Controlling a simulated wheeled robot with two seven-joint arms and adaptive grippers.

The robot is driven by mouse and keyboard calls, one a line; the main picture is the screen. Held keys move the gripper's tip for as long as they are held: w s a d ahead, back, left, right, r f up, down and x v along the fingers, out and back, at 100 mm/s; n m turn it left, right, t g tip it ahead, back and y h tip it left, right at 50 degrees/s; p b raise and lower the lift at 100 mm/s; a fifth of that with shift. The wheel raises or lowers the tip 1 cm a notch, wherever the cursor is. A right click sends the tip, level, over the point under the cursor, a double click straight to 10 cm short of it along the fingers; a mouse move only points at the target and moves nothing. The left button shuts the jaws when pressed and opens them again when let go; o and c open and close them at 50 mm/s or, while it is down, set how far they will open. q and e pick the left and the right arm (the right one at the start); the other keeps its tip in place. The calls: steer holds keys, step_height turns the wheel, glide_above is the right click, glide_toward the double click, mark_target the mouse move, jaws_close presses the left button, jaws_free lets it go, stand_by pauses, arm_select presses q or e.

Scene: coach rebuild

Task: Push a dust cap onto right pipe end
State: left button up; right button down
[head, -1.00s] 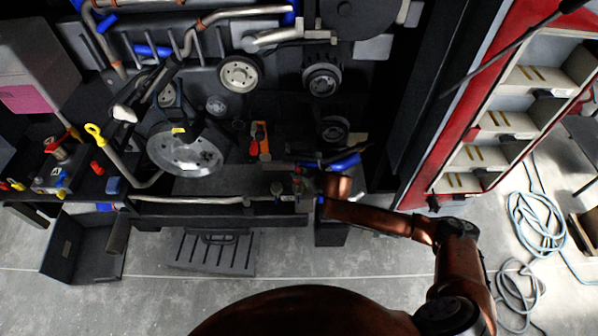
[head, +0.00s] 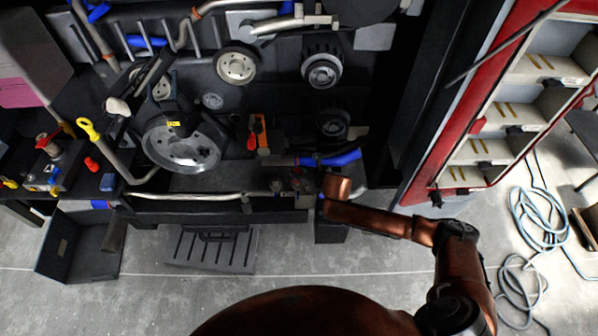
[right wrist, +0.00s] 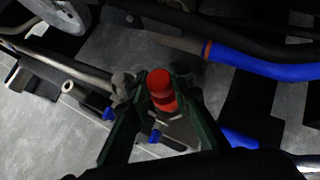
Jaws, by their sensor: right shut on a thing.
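My right gripper (right wrist: 158,100) is shut on a red dust cap (right wrist: 161,84), which stands out between its dark green fingertips in the right wrist view. In the head view this gripper (head: 288,186) is small and dark at the front edge of the engine bay, and I cannot make out the cap there. A grey pipe with an open end (right wrist: 68,87) lies left of the gripper in the wrist view, apart from the cap. I cannot tell whether it is the right pipe end. My left gripper is not in view.
A blue hose (right wrist: 255,65) with an orange band runs close to the right of the gripper; it also shows in the head view (head: 335,158). A large metal disc (head: 190,155), pulleys and pipes fill the bay. A red shelf unit (head: 480,110) stands right. Grey floor lies in front.

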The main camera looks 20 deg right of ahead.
steer(key=shift+f, duration=0.25)
stand_by(0.4)
steer(key=shift+f, duration=0.2)
steer(key=shift+f, duration=0.1)
stand_by(0.4)
steer(key=shift+f, duration=0.5)
steer(key=shift+f, duration=0.1)
steer(key=shift+f, duration=0.5)
steer(key=shift+f, duration=0.65)
stand_by(0.6)
steer(key=c, duration=1.7)
jaws_free()
steer(key=shift+f, duration=0.1)
